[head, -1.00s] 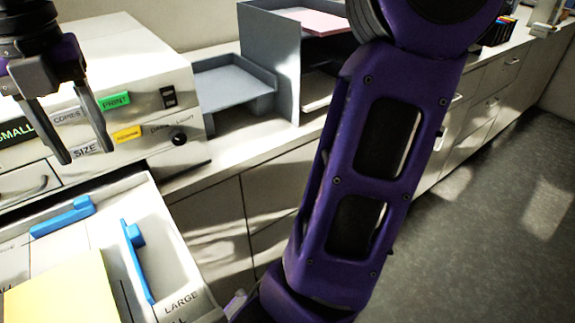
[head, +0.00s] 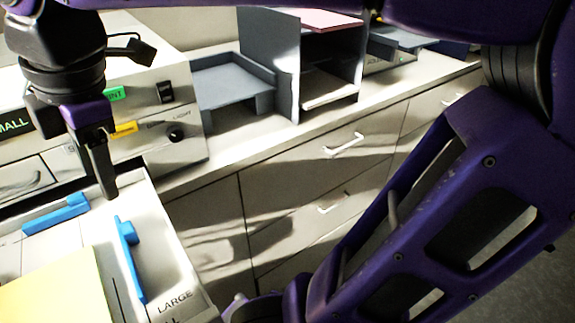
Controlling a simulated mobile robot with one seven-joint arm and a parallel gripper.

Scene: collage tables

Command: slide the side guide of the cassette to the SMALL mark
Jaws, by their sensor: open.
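The cassette (head: 196,287) is an open pale tray at the lower left in the head view. A long blue guide with a raised tab (head: 130,262) lies along its right part, left of the printed LARGE mark (head: 174,301). A second blue guide (head: 50,217) lies across the far side. A yellow paper stack (head: 48,288) sits between them. A SMALL mark on the cassette cannot be made out; lettering below LARGE is cut off by the frame. My gripper (head: 109,193) is open and empty, pointing down near the cassette's far edge, beyond the tab and apart from it. It is seen nearly edge-on.
The copier (head: 190,143) stands behind the cassette, with a dark display reading "MALL" at its cut-off left end. A grey tray (head: 228,85) and grey shelf unit (head: 268,60) stand on the counter right of it. Drawers (head: 335,175) line the counter front.

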